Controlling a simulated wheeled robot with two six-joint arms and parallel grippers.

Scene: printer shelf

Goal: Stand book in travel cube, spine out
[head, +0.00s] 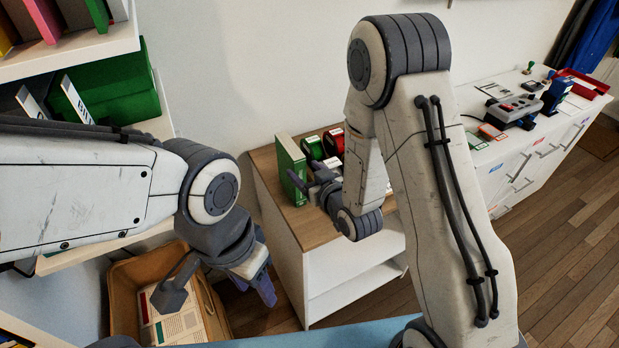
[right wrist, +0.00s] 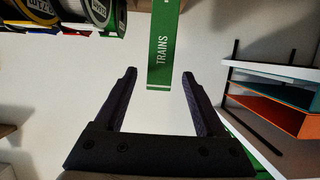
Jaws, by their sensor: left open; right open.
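A green book (head: 289,168) stands upright on the wooden top of a white shelf unit (head: 284,228). In the right wrist view its spine reads TRAINS, and the book (right wrist: 165,48) lies ahead of the fingers. My right gripper (head: 308,178) is open at the book. In the right wrist view the book's end shows between the spread fingertips (right wrist: 159,75), with a gap on each side. I cannot tell how deep the book is between them. My left gripper (head: 219,294) is open and empty over a tan bin. I cannot identify the travel cube.
Red and green spools (head: 333,141) stand close to the book. The tan bin (head: 122,290) holds a printed sheet or book. Green boxes (head: 120,85) sit on the left shelves. A white cabinet (head: 520,165) with devices on top stands right.

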